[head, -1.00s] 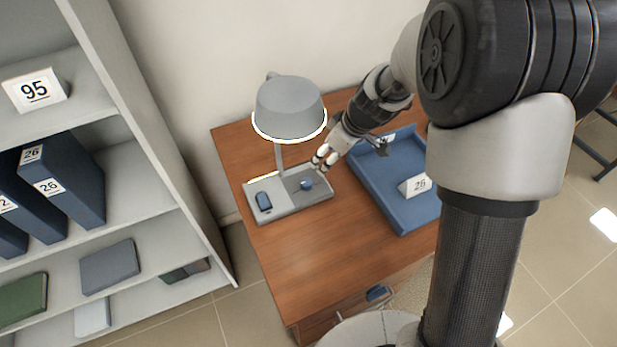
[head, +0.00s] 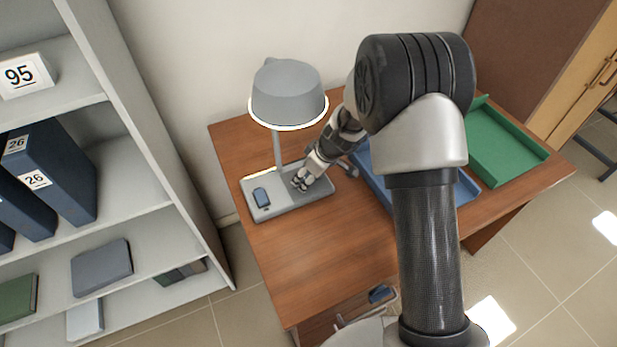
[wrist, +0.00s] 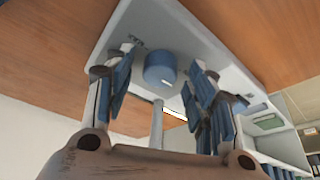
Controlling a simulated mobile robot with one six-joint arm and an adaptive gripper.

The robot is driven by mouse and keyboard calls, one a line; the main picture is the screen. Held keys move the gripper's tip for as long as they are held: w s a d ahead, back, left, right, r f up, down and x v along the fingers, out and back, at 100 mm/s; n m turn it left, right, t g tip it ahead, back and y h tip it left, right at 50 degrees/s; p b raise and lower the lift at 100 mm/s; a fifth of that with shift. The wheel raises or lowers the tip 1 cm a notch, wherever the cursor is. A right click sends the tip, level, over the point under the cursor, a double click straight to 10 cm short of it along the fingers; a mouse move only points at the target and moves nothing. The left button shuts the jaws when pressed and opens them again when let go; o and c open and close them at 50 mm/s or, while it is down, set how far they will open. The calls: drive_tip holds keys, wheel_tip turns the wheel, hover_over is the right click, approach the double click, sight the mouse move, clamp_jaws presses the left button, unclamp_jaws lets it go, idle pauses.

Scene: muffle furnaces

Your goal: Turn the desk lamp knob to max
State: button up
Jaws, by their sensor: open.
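The desk lamp (head: 287,92) stands on the wooden desk, its grey shade lit at the rim. Its flat grey base (head: 262,211) lies below the shade. The blue round knob (wrist: 160,69) on the base shows in the wrist view, between the fingers of my gripper. In the wrist view my gripper (wrist: 158,85) is open, with one finger on each side of the knob. I cannot tell whether either finger touches it.
A dark blue item (head: 261,197) sits on the left of the base. A blue tray (head: 466,188), partly behind my arm, and a green tray (head: 505,155) lie to the right. A shelf unit (head: 150,190) stands left. The desk's front (head: 310,265) is clear.

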drive_tip(key=shift+c, duration=0.3)
drive_tip(key=c, duration=1)
drive_tip(key=shift+a+m+t, duration=0.1)
drive_tip(key=shift+m+t, duration=0.3)
drive_tip(key=shift+m, duration=0.4)
drive_tip(key=o, duration=1.1)
drive_tip(key=shift+h, duration=0.3)
drive_tip(key=shift+c, duration=0.2)
drive_tip(key=v, duration=1.2)
